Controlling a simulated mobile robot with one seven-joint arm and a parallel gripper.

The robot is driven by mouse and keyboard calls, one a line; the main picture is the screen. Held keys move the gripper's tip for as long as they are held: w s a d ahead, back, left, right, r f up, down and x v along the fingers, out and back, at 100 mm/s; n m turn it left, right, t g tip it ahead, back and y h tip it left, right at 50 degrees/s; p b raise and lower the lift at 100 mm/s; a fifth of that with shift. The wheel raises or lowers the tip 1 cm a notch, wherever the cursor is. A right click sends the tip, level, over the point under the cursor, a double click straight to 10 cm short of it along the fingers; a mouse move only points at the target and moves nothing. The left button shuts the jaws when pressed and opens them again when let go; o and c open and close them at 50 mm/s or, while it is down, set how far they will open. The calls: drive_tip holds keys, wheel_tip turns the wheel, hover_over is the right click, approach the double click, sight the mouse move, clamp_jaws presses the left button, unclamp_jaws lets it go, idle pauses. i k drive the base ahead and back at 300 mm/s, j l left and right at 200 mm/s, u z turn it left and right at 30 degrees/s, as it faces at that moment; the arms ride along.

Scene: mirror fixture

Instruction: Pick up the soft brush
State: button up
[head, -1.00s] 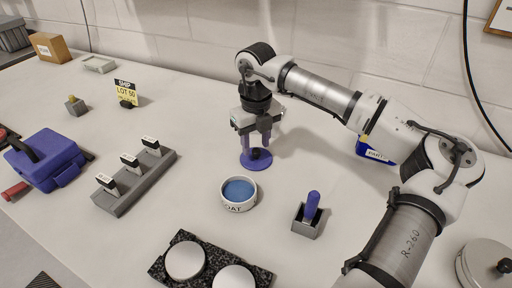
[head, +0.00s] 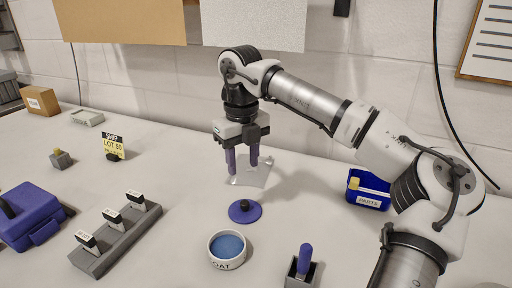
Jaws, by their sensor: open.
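An upright purple handle (head: 305,258), which looks like the soft brush, stands in a small grey holder (head: 301,273) at the bottom of the head view, right of centre. Its lower end is hidden inside the holder. My gripper (head: 243,170) is open and empty, with its purple fingers pointing down. It hangs above the table, behind and to the left of the brush and well apart from it.
A purple lid with a black knob (head: 244,212) lies on the table in front of my gripper. A round pot with blue contents (head: 227,250) stands nearer. A shiny clear piece (head: 252,174) lies behind the fingers. A blue parts bin (head: 368,190) stands right, and a grey rack (head: 117,238) left.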

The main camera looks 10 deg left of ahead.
sight(306, 250)
drive_tip(key=k, duration=1.5)
